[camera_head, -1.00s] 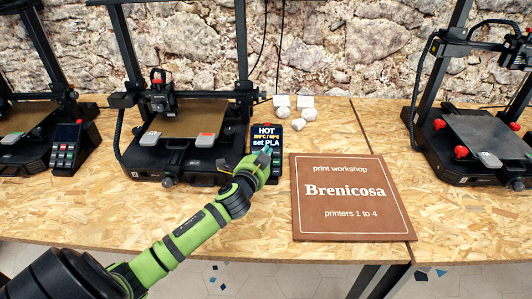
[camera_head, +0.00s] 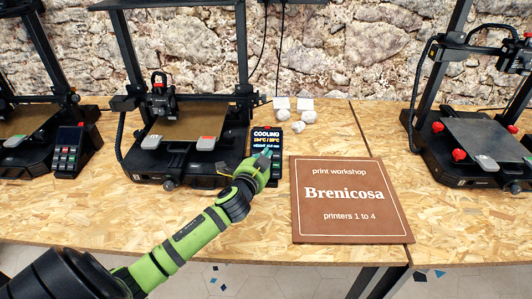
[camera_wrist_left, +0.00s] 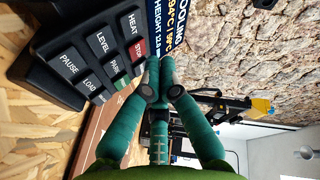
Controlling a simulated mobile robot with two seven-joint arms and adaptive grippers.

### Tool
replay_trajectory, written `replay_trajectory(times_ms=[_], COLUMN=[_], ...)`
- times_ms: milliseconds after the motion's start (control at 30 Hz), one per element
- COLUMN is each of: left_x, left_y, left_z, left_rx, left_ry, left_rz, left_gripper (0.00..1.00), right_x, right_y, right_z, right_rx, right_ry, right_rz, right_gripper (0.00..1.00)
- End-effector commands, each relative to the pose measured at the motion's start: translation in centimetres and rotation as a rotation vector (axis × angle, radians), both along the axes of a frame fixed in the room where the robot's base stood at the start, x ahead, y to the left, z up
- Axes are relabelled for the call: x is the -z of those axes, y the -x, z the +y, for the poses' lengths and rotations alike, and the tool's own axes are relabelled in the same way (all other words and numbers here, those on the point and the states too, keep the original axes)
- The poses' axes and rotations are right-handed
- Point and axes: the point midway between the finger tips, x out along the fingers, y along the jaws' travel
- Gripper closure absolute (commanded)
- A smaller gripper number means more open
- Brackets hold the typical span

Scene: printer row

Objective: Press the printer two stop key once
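The printer (camera_head: 190,178) at centre left, second from the left in view, has a dark control panel (camera_head: 281,172) at its right side. Its screen (camera_head: 266,139) reads COOLING, about 194°C / 59°C, with a smaller height line. In the left wrist view the keypad (camera_wrist_left: 82,66) shows PAUSE, LEVEL, HEAT, LOAD and a red STOP key (camera_wrist_left: 139,48). My left gripper (camera_head: 265,158) is over the panel, its teal fingertips together and empty. In the wrist view the fingertips (camera_wrist_left: 159,68) are close beside the STOP key; contact cannot be told. My right gripper is out of view.
A brown sign (camera_head: 347,205) reading Brenicosa lies right of the panel. Small white lumps (camera_head: 299,126) lie behind it. Another printer (camera_head: 478,145) stands at right and one with its own keypad (camera_head: 68,152) at left. Bare wooden tabletop (camera_head: 105,215) lies in front.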

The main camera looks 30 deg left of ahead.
Motion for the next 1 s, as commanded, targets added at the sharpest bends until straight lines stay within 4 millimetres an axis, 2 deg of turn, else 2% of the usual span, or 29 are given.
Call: replay_trajectory(times_ms=[333,800,1000], left_x=[-0.3,-3.9,-3.9], left_y=[0.1,2.4,2.7], left_z=[-0.1,-1.5,-1.6], left_rx=[0.0,0.001,0.0], left_ry=[0.0,0.0,-0.001], left_rz=[0.0,-0.001,0.0], left_gripper=[1.0,1.0,1.0], right_x=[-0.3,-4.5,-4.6], right_y=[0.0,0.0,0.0], right_z=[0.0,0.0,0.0], right_rx=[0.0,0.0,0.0], right_ry=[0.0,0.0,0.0], right_rz=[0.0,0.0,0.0], right_gripper=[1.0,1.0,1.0])
